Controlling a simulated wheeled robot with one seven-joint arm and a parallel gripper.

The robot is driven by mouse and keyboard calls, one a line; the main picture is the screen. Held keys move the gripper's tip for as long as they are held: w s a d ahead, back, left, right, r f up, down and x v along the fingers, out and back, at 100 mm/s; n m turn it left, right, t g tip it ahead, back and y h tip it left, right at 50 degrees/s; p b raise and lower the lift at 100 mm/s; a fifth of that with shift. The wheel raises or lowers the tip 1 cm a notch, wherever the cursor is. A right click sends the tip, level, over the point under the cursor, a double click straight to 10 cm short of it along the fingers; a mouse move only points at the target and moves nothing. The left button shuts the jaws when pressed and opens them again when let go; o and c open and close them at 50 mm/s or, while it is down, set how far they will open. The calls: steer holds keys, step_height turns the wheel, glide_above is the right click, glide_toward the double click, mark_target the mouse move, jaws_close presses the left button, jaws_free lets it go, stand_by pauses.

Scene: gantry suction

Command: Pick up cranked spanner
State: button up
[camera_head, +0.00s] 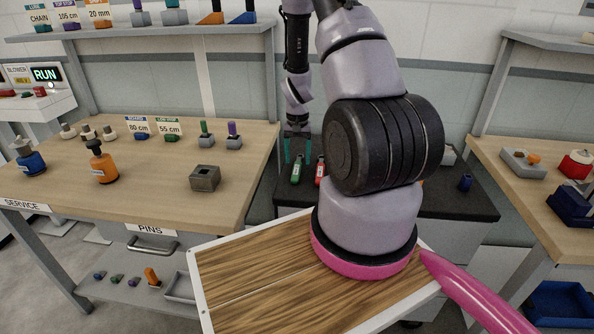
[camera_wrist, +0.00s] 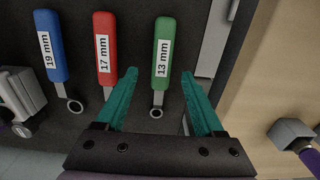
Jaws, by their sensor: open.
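Three spanners lie on a dark surface in the wrist view: a blue-handled one (camera_wrist: 50,48) marked 19 mm, a red one (camera_wrist: 105,45) marked 17 mm and a green one (camera_wrist: 162,58) marked 13 mm. Each has a short metal shank, with ring ends visible on the blue and green ones. I cannot tell which is cranked. My gripper (camera_wrist: 160,78) is open, its teal fingers either side of the green spanner's lower part, apparently above it. In the head view my gripper (camera_head: 298,146) is over the dark bench, near the green handle (camera_head: 299,170) and red handle (camera_head: 320,171).
A grey metal fixture (camera_wrist: 22,95) lies left of the spanners. The wooden table (camera_head: 120,170) at left holds bottles, labelled pieces and a grey block (camera_head: 205,178). Another table (camera_head: 525,185) stands at right.

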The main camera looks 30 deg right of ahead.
mark_target(297, 166)
step_height(297, 166, down, 4)
steer(key=shift+w+r, duration=0.15)
jaws_close()
